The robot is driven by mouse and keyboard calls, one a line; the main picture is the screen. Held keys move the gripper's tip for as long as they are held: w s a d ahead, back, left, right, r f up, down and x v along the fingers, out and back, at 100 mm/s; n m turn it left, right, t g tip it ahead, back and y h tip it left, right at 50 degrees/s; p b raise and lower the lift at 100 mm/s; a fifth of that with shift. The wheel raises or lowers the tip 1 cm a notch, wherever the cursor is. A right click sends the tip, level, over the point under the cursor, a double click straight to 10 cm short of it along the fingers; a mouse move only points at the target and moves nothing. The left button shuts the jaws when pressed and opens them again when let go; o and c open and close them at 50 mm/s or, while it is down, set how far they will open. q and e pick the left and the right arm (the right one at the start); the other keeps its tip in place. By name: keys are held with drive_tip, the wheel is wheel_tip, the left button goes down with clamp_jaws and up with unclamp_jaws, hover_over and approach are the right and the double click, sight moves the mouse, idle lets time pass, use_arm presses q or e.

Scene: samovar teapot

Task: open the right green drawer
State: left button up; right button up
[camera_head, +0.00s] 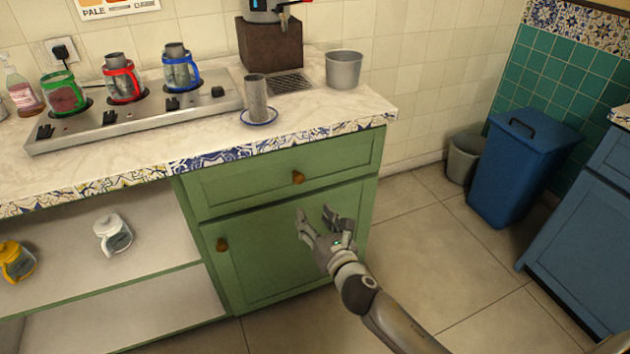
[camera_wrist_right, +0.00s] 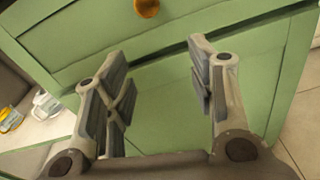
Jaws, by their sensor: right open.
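The right green drawer (camera_head: 245,184) is shut under the counter, with a round orange-brown knob (camera_head: 298,177) at the middle of its front. In the right wrist view the knob (camera_wrist_right: 147,8) shows at the top edge, beyond the fingers. My right gripper (camera_head: 318,222) is open and empty in front of the green cabinet door, below the knob and apart from it. Its two fingers (camera_wrist_right: 160,90) stand wide apart in the wrist view, with only green front between them. My left gripper is in neither view.
The green cabinet door (camera_head: 265,262) below has its own knob (camera_head: 222,245). On the counter (camera_head: 325,115) stand a metal cup on a saucer (camera_head: 259,121) and a grey pot (camera_head: 344,70). A blue bin (camera_head: 520,165) stands at right. The floor between is clear.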

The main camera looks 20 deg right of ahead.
sight(299, 180)
drive_tip(key=w+r, duration=0.1)
drive_tip(key=w, duration=0.2)
drive_tip(key=w+r+n+b, duration=0.1)
drive_tip(key=w, duration=0.3)
drive_tip(key=w+r+n+t, duration=0.1)
drive_tip(key=w, duration=0.2)
drive_tip(key=shift+w+a+r+b, duration=0.1)
drive_tip(key=shift+w+r+b, duration=0.15)
drive_tip(key=shift+r+b, duration=0.1)
drive_tip(key=shift+w, duration=0.45)
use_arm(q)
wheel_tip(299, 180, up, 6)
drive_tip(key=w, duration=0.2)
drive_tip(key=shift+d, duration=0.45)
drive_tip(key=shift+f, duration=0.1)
use_arm(e)
clamp_jaws()
